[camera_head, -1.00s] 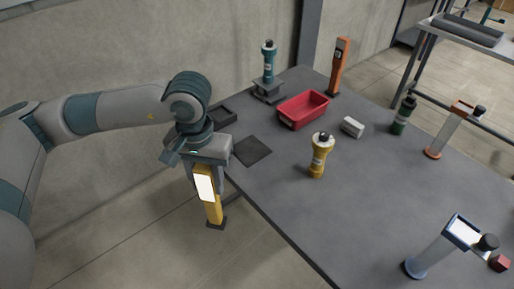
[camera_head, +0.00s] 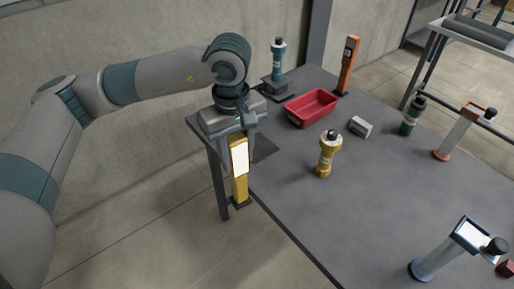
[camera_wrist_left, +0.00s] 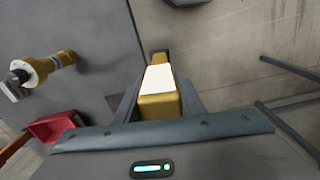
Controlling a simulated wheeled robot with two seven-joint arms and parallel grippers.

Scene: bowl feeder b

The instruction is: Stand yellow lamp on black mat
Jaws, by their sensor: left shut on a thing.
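The yellow lamp (camera_head: 239,186) is a slim yellow post with a white lit panel and a dark foot. My left gripper (camera_head: 237,150) is shut on its upper part and holds it roughly upright, foot down, by the table's near left edge. In the left wrist view the lamp (camera_wrist_left: 160,106) sits between the fingers. The black mat (camera_head: 266,147) lies flat on the table just behind and right of the lamp; the gripper and lamp hide part of it. My right gripper is not in view.
A yellow torch-like thing (camera_head: 326,155) stands right of the mat. A red bin (camera_head: 311,107), a small pale block (camera_head: 360,127), a teal lamp (camera_head: 278,60) on a dark stand and an orange post (camera_head: 348,65) are farther back. The table's middle front is clear.

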